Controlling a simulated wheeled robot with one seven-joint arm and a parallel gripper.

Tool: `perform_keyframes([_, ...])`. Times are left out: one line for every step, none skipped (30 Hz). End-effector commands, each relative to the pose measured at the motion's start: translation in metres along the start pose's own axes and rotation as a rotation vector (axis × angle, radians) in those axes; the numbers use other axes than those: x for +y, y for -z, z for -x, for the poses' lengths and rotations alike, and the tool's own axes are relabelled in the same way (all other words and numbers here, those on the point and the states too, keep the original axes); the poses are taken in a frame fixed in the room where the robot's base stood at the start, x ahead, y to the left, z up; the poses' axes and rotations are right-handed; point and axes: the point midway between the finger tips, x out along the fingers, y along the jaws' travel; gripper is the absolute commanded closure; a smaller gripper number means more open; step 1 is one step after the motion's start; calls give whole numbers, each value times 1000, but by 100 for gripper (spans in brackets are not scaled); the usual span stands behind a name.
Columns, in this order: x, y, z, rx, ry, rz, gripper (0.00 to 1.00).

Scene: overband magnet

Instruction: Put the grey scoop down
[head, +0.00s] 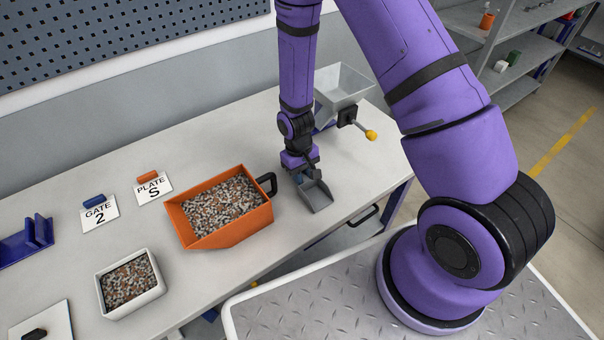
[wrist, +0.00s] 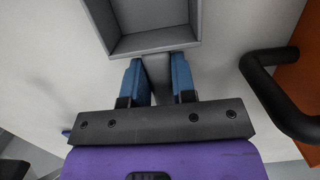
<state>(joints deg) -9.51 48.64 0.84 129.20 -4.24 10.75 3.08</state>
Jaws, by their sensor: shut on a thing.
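The grey scoop (head: 316,195) is at the right part of the white table, to the right of the orange bin. It also shows at the top of the wrist view (wrist: 151,40), where its tray looks empty. My gripper (head: 301,173) points down at the scoop. In the wrist view its blue fingers (wrist: 157,82) are shut on the scoop's grey handle. The scoop is at or just above the table top; I cannot tell whether it touches.
The orange bin (head: 186,220) of mixed granules has a black handle (head: 267,184) close beside my gripper. A white tray (head: 104,300) of granules stands front left. A grey hopper (head: 343,82) with a yellow-knobbed lever (head: 370,134) stands behind. Table (head: 240,150) behind the bin is clear.

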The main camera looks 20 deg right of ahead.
Motion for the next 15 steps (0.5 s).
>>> perform_keyframes([0,0,-2,-1,0,0,100])
perform_keyframes([0,0,-2,0,0,0,100])
perform_keyframes([0,0,-2,0,0,0,68])
perform_keyframes([0,0,-2,0,0,0,61])
perform_keyframes([0,0,-2,0,0,0,55])
perform_keyframes([0,0,-2,0,0,0,50])
perform_keyframes([0,0,-2,0,0,0,50])
perform_keyframes([0,0,-2,0,0,0,50])
perform_keyframes([0,0,-2,0,0,0,50])
perform_keyframes([0,0,-2,0,0,0,50])
perform_keyframes([0,0,-2,0,0,0,50])
perform_keyframes([0,0,-2,0,0,0,50])
perform_keyframes([0,0,-2,0,0,0,50])
perform_keyframes([0,0,-1,0,0,0,50])
perform_keyframes([0,0,0,0,0,0,50])
